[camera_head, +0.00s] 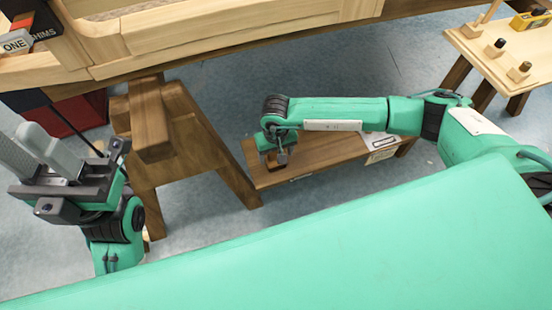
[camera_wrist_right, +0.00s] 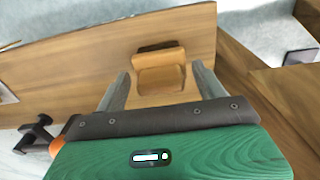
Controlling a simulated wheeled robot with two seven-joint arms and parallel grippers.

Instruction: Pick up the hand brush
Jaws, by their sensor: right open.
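A small orange-brown wooden object (camera_wrist_right: 160,71), which looks like the hand brush, lies on a low brown bench (camera_wrist_right: 90,65) in the right wrist view. My right gripper (camera_wrist_right: 160,76) is open, with one finger on each side of this object in the picture. I cannot tell whether the fingers touch it. In the head view my right gripper (camera_head: 279,162) points down over the bench (camera_head: 335,150) and hides most of the object. My left gripper (camera_head: 30,150) is at the left edge, fingers up, away from the bench; its opening is unclear.
A wooden trestle (camera_head: 185,145) stands just left of the bench. A large wooden frame (camera_head: 220,40) spans the top left. A pale item (camera_head: 381,142) lies on the bench's right end. A small table (camera_head: 505,55) with knobbed pieces stands top right. Grey floor is clear behind the bench.

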